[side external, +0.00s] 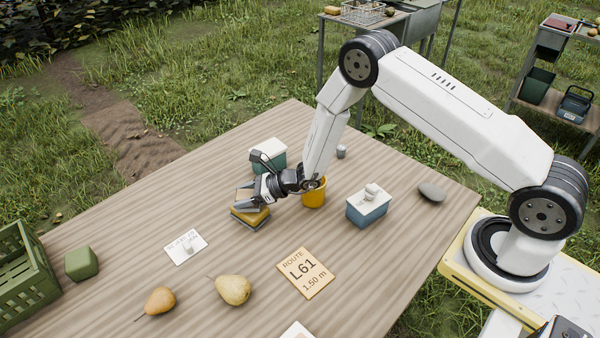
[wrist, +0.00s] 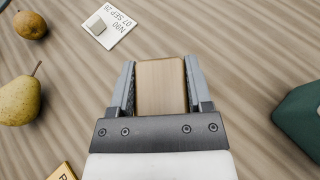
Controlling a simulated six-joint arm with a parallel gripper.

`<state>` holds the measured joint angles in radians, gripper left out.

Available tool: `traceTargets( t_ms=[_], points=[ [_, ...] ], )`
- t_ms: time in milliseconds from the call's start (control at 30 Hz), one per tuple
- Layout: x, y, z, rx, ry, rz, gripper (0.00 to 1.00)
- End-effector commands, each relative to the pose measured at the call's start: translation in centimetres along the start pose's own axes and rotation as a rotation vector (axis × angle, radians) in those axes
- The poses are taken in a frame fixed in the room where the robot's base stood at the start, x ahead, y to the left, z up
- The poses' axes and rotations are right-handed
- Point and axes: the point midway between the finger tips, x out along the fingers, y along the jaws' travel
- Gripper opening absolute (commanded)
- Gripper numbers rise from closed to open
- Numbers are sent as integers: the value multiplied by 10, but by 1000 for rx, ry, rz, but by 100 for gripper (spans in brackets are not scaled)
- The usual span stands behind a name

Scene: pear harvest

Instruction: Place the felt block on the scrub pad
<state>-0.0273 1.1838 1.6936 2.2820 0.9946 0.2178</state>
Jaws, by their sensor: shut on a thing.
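My gripper (side external: 250,198) is shut on the felt block (wrist: 161,86), which shows a pale wooden top between the two fingers in the wrist view. In the side view the felt block (side external: 243,195) is partly covered by the fingers.
A green-sided box (side external: 270,155) and a yellow cup (side external: 314,194) stand close to my gripper. A blue box (side external: 367,210) is further right. A white card (side external: 186,248), two pears (side external: 233,290) and a route sign (side external: 306,273) lie nearer the front. A green crate (side external: 22,275) is at left.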

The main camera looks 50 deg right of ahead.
Motion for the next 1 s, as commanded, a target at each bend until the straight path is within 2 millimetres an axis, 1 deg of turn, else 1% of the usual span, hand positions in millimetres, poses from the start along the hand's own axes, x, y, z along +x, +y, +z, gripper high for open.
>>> traceTargets(
  t_ms=[267, 300, 367, 400, 867, 1000],
  points=[
    [1, 0, -2, 0, 0, 0, 6],
    [1, 0, -3, 0, 0, 0, 67],
    [1, 0, -2, 0, 0, 0, 86],
    [1, 0, -2, 0, 0, 0, 99],
    [0, 0, 1, -1, -1, 0, 99],
    [-9, 0, 0, 0, 0, -1, 99]
  ],
)
